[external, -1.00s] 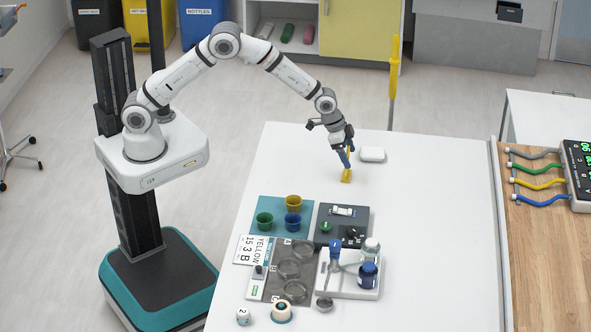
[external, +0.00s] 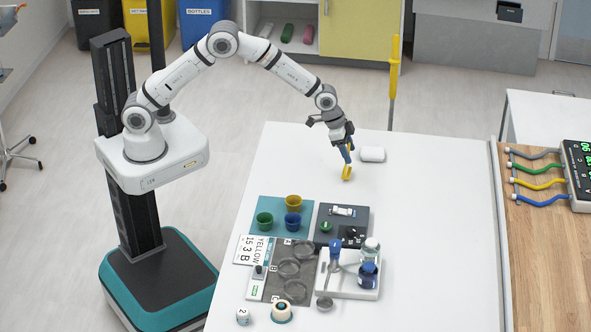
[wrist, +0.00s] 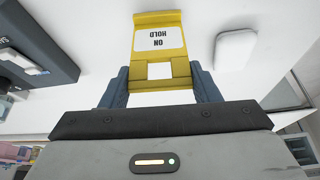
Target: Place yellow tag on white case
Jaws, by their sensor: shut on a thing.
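The yellow tag (wrist: 158,68) has a white label reading "ON HOLD" and fills the top middle of the wrist view. My gripper (wrist: 161,88) is shut on it, one dark blue finger on each side of its lower part. In the external view the tag (external: 347,172) hangs tilted below my gripper (external: 347,156), over the far part of the white table. The white case (external: 372,154) is a small rounded box lying just right of the tag. The case also shows in the wrist view (wrist: 235,49), right of the tag and apart from it.
A teal mat with cups (external: 264,228), a dark block (external: 342,222), a grey tray with round dishes (external: 270,285) and a white tray with bottles (external: 349,288) stand nearer the front. The table right of the case is clear. A yellow post (external: 393,85) stands behind.

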